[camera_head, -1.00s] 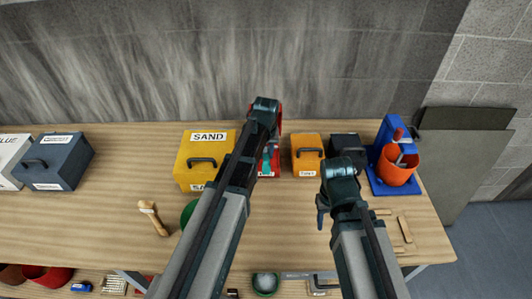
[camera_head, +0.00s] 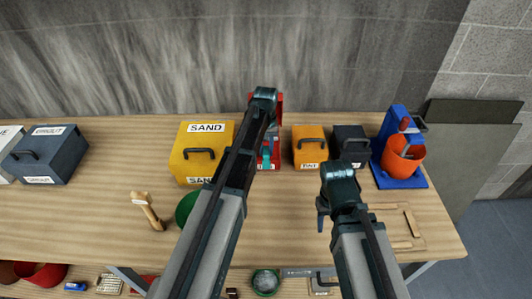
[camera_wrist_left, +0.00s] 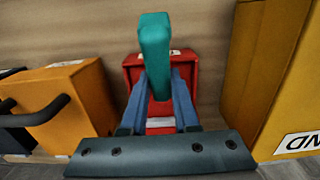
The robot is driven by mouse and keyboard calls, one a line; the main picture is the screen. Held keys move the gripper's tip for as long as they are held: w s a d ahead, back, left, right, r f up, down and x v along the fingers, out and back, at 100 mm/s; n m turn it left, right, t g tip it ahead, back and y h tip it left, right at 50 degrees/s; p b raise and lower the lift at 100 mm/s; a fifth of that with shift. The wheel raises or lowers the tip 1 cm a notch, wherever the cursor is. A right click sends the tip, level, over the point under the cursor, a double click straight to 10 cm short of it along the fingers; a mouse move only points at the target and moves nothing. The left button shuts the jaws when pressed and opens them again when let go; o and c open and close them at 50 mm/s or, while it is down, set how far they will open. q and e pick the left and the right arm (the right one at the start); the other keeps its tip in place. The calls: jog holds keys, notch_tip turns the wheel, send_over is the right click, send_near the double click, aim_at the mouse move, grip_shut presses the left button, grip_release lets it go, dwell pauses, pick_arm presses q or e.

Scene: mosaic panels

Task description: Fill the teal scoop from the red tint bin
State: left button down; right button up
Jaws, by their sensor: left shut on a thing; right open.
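The red tint bin (camera_head: 276,150) stands at the back of the bench, largely hidden behind my left arm. A red panel, apparently its raised lid, shows above it. My left gripper (camera_wrist_left: 157,88) is shut on the teal scoop (camera_wrist_left: 154,45), whose teal part stands between the fingers in the left wrist view. The red bin (camera_wrist_left: 192,72) is right behind it there. The scoop also shows in the head view (camera_head: 266,158), in front of the bin. I cannot see the scoop's bowl or what it holds. My right gripper (camera_head: 322,215) is open and empty above the bench.
A yellow sand box (camera_head: 183,160) stands left of the bin; an orange box (camera_head: 309,145) and a dark box (camera_head: 350,143) stand right. A blue stand with an orange bucket (camera_head: 404,155) is farther right. A wooden-handled tool (camera_head: 149,211) and green bowl (camera_head: 187,207) lie in front.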

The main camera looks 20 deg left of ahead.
aim_at(266, 154)
pick_arm(q)
jog(key=s+t, duration=0.2)
jog(key=shift+s+d+y, duration=0.3)
jog(key=shift+s+y, duration=0.05)
jog(key=shift+y, duration=0.05)
pick_arm(e)
jog(key=shift+f, duration=0.25)
pick_arm(q)
jog(key=shift+s+r+t+b, duration=0.15)
jog(key=shift+t+b, duration=0.15)
jog(key=shift+t, duration=0.2)
jog(key=shift+s+d+t, duration=0.2)
jog(key=shift+s+t, duration=0.1)
jog(key=shift+t, duration=0.1)
pick_arm(e)
jog(key=shift+f, duration=0.15)
pick_arm(q)
jog(key=shift+s+d+r+t+y, duration=0.1)
jog(key=shift+s+t+y, duration=0.15)
jog(key=shift+t+y, duration=0.05)
jog(key=shift+w, duration=0.1)
pick_arm(e)
jog(key=shift+a, duration=0.15)
